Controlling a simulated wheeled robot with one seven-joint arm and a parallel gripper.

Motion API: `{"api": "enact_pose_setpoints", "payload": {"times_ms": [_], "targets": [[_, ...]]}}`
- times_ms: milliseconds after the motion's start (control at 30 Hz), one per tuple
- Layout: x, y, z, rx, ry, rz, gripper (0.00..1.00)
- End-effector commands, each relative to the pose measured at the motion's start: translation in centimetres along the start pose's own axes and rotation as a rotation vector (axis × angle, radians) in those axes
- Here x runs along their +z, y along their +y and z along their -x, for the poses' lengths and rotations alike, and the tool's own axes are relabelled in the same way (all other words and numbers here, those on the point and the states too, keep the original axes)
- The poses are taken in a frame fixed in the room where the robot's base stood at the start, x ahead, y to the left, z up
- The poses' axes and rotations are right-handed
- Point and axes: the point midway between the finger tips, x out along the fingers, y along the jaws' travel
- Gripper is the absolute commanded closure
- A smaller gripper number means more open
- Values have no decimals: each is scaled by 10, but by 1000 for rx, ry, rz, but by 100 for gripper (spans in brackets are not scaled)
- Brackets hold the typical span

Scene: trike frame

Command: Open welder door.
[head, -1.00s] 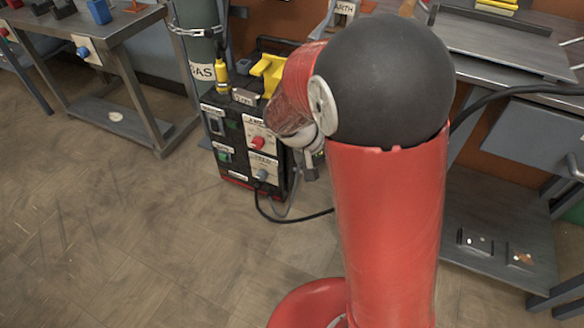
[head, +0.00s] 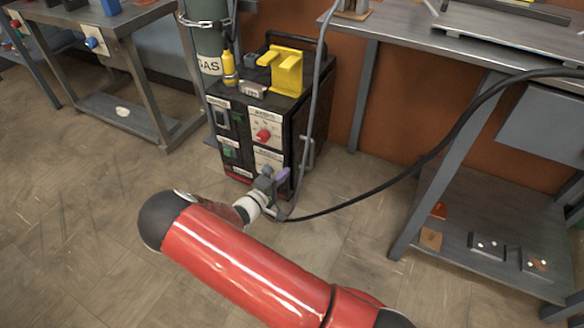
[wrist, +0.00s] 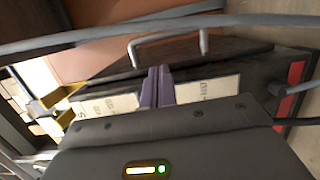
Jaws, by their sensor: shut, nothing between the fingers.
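The welder is a black box (head: 314,112) with labels, switches and a red knob on its front. A grey bar handle (head: 307,152) stands out from its right side, which I take for the door. That side looks flush with the box. The handle also shows in the wrist view (wrist: 168,42), above my fingertips. My gripper (head: 279,178) is low in front of the welder's lower right front corner. Its purple fingers (wrist: 156,82) are shut and empty. In the wrist view they point toward the handle with a gap between, and labelled panels lie behind them.
A grey hose and a black cable (head: 440,148) run past the welder, and the hose crosses the wrist view. A gas cylinder (head: 208,40) stands behind it at left. A bench (head: 400,32) stands at right. The floor (head: 80,230) in front is clear.

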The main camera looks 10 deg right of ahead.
Motion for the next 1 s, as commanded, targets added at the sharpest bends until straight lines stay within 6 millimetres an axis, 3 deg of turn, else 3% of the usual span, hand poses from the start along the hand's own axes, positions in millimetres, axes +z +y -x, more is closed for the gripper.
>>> {"api": "enact_pose_setpoints", "payload": {"times_ms": [300,500,1000], "targets": [[2,-1,-57,-1,-7,1,100],[2,-1,-83,-2,-5,1,100],[2,0,-92,-2,-5,1,100]]}}
